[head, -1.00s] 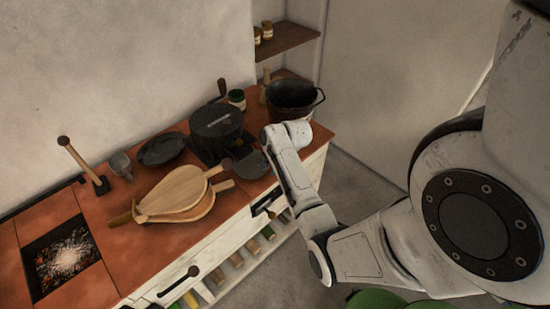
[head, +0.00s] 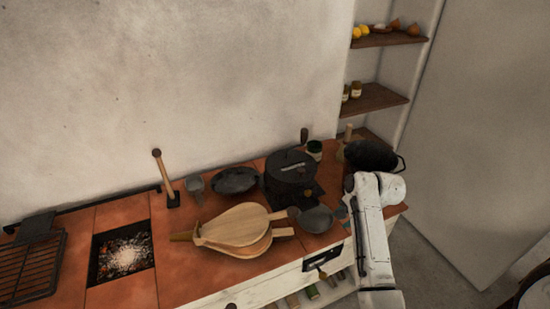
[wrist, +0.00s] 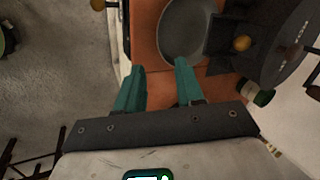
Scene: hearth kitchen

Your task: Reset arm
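My arm reaches over the right end of the terracotta counter (head: 130,292) in the head view. Its wrist hides most of my gripper there. In the wrist view my gripper (wrist: 160,74) has two teal fingers spread apart with nothing between them. The fingers point toward the counter edge and a round grey pan (wrist: 188,30). The pan also shows in the head view (head: 316,220), just left of my wrist. I cannot tell how high the fingers are above the counter.
A black lidded pot (head: 290,168) stands behind the pan, and a dark bucket (head: 370,155) stands behind my wrist. Wooden bellows (head: 240,228) lie to the left, near a glowing ember pit (head: 122,256). Shelves (head: 380,100) stand at the back.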

